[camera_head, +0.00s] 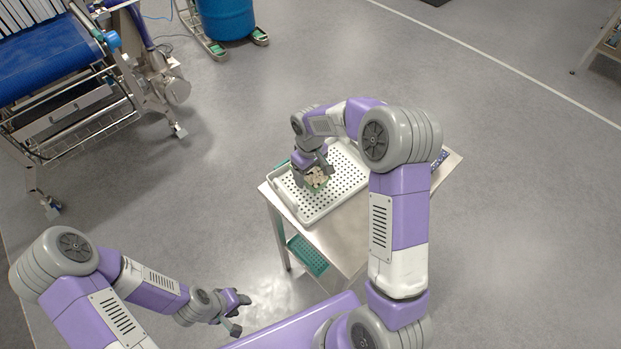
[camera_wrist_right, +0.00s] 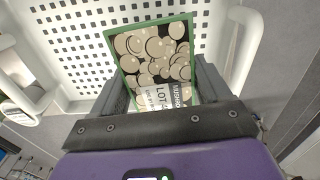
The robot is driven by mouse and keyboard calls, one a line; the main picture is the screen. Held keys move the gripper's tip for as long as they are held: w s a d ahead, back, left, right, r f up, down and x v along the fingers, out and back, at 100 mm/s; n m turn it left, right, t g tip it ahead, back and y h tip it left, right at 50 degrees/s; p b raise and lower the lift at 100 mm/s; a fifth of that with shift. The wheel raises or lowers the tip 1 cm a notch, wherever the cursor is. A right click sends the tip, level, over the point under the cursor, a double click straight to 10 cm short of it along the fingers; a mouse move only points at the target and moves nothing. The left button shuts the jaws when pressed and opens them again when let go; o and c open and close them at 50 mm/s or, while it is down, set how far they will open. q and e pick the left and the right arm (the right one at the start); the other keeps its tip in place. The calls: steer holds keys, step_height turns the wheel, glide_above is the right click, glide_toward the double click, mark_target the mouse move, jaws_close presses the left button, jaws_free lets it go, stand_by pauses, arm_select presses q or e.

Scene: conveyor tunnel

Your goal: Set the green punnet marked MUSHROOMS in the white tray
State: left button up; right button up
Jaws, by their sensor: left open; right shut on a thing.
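The green punnet (camera_head: 316,179) of mushrooms is over the left part of the white tray (camera_head: 309,214) in the head view. In the right wrist view the green punnet (camera_wrist_right: 151,60) is tilted in the picture, with a label partly reading MUSHROOMS. My right gripper (camera_head: 314,177) is shut on the punnet; its fingers (camera_wrist_right: 165,92) sit on either side. The perforated floor of the white tray (camera_wrist_right: 75,35) lies behind the punnet. I cannot tell whether the punnet touches it. My left gripper (camera_head: 240,313) is open and empty, low at the left, away from the table.
The tray stands on a metal table (camera_head: 342,238). A teal perforated tray (camera_head: 308,256) is on a lower level. A conveyor machine (camera_head: 60,75) stands at the upper left and a blue drum (camera_head: 226,18) at the top. The floor between is clear.

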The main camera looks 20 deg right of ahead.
mark_target(310, 179)
steer(key=shift+w+f, duration=0.1)
steer(key=shift+f, duration=1.85)
steer(key=shift+f+b, duration=0.15)
steer(key=shift+b, duration=0.2)
steer(key=o, duration=1.2)
steer(key=shift+r, duration=0.2)
step_height(310, 179, up, 12)
steer(key=shift+p, duration=0.95)
